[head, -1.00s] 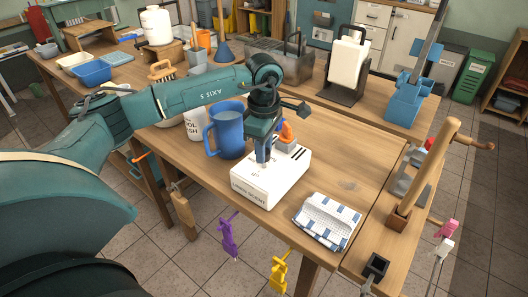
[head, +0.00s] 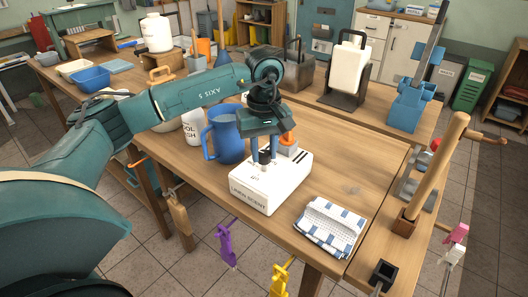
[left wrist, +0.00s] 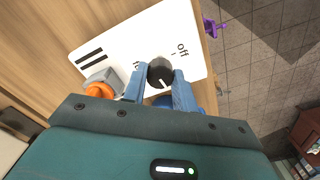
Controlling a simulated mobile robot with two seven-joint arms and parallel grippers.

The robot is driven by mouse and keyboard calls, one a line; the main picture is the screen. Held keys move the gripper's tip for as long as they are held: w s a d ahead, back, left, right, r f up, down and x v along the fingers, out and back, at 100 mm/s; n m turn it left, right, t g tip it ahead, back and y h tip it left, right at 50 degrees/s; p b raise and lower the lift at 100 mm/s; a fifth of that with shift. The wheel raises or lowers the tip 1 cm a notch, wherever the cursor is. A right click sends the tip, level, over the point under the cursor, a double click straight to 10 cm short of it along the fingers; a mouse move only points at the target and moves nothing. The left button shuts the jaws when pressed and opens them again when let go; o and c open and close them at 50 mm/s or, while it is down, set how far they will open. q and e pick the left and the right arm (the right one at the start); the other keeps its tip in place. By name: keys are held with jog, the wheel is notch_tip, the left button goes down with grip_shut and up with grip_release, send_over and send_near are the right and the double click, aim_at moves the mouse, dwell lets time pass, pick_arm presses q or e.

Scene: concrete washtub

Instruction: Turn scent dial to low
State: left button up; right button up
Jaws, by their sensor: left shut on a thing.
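The scent dial (left wrist: 160,70) is a dark round knob on top of a white box (head: 258,194) lettered "LINEN SCENT" near the table's front edge. In the left wrist view, "off" is printed to the right of the dial, and another label to its left is partly hidden by a finger. A pale mark on the dial points down toward the gripper body. My left gripper (head: 265,152) comes from above, its two blue fingers shut on either side of the dial; it also shows in the left wrist view (left wrist: 160,88). My right gripper is out of view.
A blue pitcher (head: 226,136) stands close behind the box at its left. An orange-topped grey part (left wrist: 100,85) sits on the box beside the dial. A folded blue-and-white cloth (head: 329,226) lies to the right.

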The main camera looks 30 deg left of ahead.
aim_at(264, 153)
pick_arm(q)
jog(key=shift+m, duration=0.6)
jog(key=o, duration=1)
jog(key=shift+r, duration=0.15)
notch_tip(264, 153, up, 13)
jog(key=shift+f, duration=0.1)
dwell(0.4)
